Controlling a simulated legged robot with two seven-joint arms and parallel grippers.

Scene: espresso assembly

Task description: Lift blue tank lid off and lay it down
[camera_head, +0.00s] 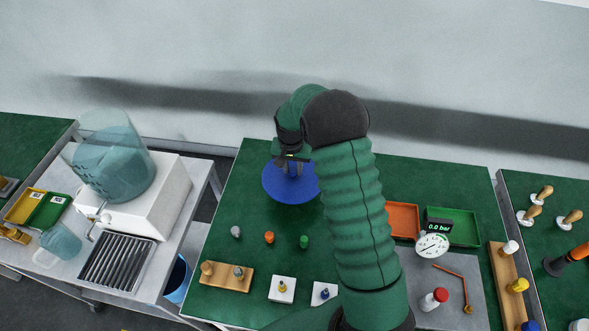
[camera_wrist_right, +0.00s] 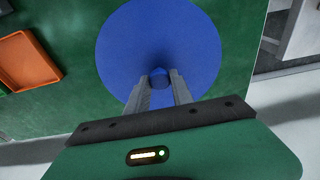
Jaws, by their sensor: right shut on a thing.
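The blue tank lid (camera_head: 291,187) is a flat round disc at the back left part of the middle green table. In the right wrist view the lid (camera_wrist_right: 130,45) has a small blue knob at its centre. My right gripper (camera_head: 293,168) is over the lid, and its fingers (camera_wrist_right: 160,80) are shut on the knob. Whether the lid touches the table or hangs just above it I cannot tell. The clear tank (camera_head: 113,165) on the white machine at the left has an open top and holds bluish contents. My left gripper is not in view.
Small grey, orange (camera_head: 269,237) and green (camera_head: 304,241) pieces stand in front of the lid. A wooden block (camera_head: 226,285) with pegs is nearer. Orange (camera_head: 403,205) and green trays (camera_head: 466,241) and a dial gauge (camera_head: 432,245) lie right of my arm. Table around the lid is clear.

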